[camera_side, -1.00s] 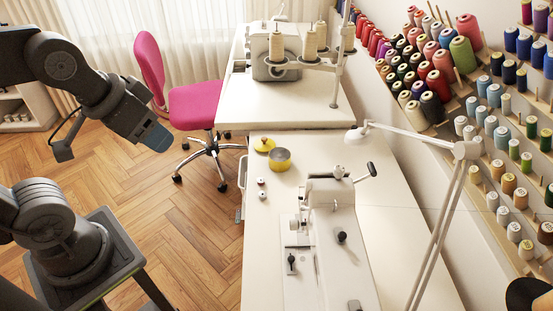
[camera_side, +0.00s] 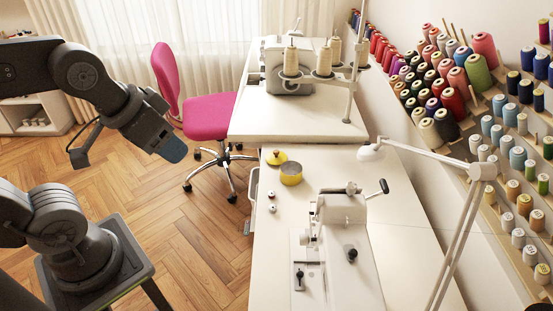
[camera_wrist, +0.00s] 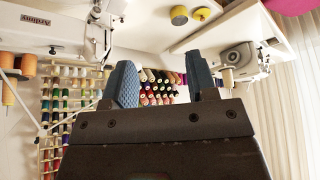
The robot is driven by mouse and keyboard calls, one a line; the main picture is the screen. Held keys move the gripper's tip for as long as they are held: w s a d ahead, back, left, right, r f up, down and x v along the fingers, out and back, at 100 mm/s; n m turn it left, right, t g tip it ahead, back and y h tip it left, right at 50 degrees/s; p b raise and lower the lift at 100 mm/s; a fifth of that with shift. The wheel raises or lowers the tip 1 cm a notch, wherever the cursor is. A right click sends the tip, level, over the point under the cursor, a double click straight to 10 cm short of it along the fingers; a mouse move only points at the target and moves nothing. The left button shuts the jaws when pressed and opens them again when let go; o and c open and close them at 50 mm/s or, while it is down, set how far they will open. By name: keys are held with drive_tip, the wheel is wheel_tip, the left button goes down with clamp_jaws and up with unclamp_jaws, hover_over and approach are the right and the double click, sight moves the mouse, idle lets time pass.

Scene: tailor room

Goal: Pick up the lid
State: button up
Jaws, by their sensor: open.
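The lid (camera_side: 277,157) is yellow with a small knob and lies on the white table, just behind and left of a round yellow pot (camera_side: 291,174). In the wrist view, which looks upside down, the lid (camera_wrist: 202,14) and the pot (camera_wrist: 179,15) show near the top edge. My gripper (camera_side: 173,150) is in the air over the floor, left of the table and well apart from the lid. Its two blue fingers stand apart with nothing between them in the wrist view (camera_wrist: 162,85).
A white sewing machine (camera_side: 340,215) and a desk lamp (camera_side: 425,155) stand to the right. A pink chair (camera_side: 205,115) is behind my gripper. Thread racks (camera_side: 520,160) line the wall.

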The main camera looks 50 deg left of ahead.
drive_tip(key=shift+o, duration=0.3)
drive_tip(key=o, duration=0.8)
drive_tip(key=n+g, duration=0.2)
drive_tip(key=g, duration=0.1)
hover_over(276, 152)
drive_tip(key=s, duration=0.2)
drive_tip(key=shift+y, duration=0.3)
drive_tip(key=s+x, duration=0.2)
drive_tip(key=x, duration=0.7)
drive_tip(key=s+f+x, duration=0.1)
drive_tip(key=x, duration=0.7)
drive_tip(key=s+d+x, duration=0.1)
drive_tip(key=s+x, duration=0.1)
drive_tip(key=x, duration=0.7)
drive_tip(key=shift+s+f, duration=0.2)
drive_tip(key=shift+f, duration=0.25)
drive_tip(key=shift+t, duration=0.3)
drive_tip(key=shift+x, duration=3.25)
